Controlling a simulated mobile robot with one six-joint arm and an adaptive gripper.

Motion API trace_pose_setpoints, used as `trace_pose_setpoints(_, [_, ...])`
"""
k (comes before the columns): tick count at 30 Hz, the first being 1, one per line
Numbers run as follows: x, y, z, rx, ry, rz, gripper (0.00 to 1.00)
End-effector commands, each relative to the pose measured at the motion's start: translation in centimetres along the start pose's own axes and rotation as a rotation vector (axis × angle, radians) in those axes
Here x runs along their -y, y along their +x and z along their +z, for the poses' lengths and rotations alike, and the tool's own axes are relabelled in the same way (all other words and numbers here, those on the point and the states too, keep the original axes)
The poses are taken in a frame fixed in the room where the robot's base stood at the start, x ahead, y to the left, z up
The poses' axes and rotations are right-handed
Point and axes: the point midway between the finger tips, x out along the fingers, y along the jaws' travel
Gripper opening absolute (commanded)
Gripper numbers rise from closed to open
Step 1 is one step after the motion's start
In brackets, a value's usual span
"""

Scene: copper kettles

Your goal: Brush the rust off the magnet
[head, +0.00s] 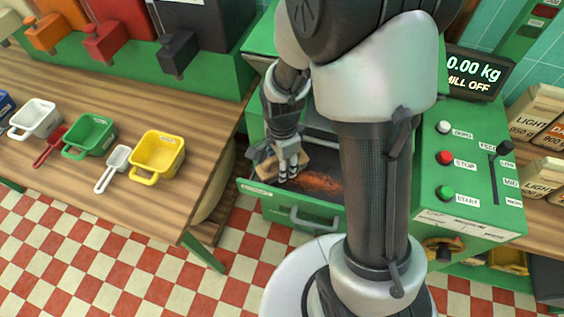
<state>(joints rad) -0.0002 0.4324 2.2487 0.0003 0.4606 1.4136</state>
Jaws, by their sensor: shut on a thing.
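My gripper (289,170) points down over an open drawer (312,216) in the front of the green machine. It is shut on a tan block, which looks like the wooden body of a brush (268,172). Rusty orange-brown stuff (320,183) lies on a dark surface in the drawer, right of the gripper; this dark surface may be the magnet. My arm hides the drawer's right part. I cannot tell whether the brush touches the rust.
A wooden counter (60,190) at left holds a white tub (36,118), a green tub (90,136), a yellow tub (157,154) and scoops. Control buttons (445,157) and a display (474,75) are on the machine's right. Checkered floor (120,270) is clear at lower left.

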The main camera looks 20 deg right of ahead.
Motion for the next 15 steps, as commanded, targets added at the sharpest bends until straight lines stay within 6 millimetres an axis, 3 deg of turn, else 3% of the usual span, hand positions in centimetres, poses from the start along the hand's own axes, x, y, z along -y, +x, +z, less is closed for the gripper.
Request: trace_pose_setpoints(15, [-0.01,1.12,0.00,0.000,0.000,0.000,0.20])
